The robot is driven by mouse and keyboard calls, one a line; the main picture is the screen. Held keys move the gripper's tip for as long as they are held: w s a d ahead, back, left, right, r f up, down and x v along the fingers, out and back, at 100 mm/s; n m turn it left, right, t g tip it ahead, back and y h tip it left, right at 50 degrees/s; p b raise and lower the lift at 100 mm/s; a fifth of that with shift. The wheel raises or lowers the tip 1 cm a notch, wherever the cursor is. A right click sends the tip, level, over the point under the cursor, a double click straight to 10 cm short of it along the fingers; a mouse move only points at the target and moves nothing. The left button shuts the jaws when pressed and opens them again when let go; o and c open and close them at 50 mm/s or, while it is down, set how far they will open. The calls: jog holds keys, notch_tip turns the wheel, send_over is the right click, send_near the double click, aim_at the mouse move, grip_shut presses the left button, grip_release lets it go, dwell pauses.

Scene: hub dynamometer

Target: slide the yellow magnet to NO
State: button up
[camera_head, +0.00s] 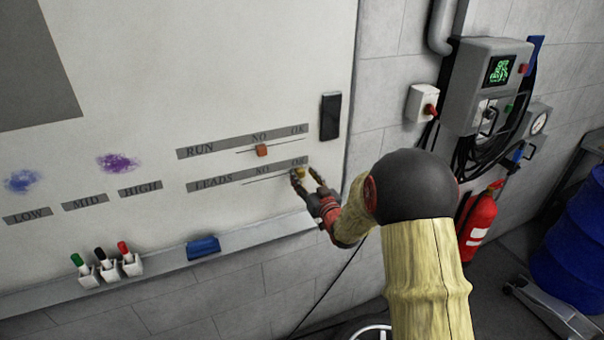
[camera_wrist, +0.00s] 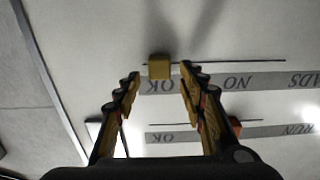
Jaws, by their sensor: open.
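The yellow magnet (camera_head: 300,173) sits on the whiteboard at the right end of the LEADS line, below the OK label. It also shows in the wrist view (camera_wrist: 159,67), at the OK end of the line, with the NO label (camera_wrist: 238,82) farther along. My gripper (camera_head: 307,176) is at the board around the magnet's place. In the wrist view my gripper (camera_wrist: 160,72) has its fingers wide apart, one on each side of the magnet, with a gap to each. Whether the fingertips touch the board is unclear.
An orange magnet (camera_head: 262,150) sits under NO on the RUN line above. A black block (camera_head: 330,116) is on the board's right edge. Markers in white holders (camera_head: 108,268) and a blue eraser (camera_head: 203,247) are along the lower ledge. The LEADS line toward NO looks clear.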

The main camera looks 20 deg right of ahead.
jog(key=shift+w, duration=1)
jog(key=shift+c, duration=1.3)
jog(key=c, duration=0.7)
grip_shut()
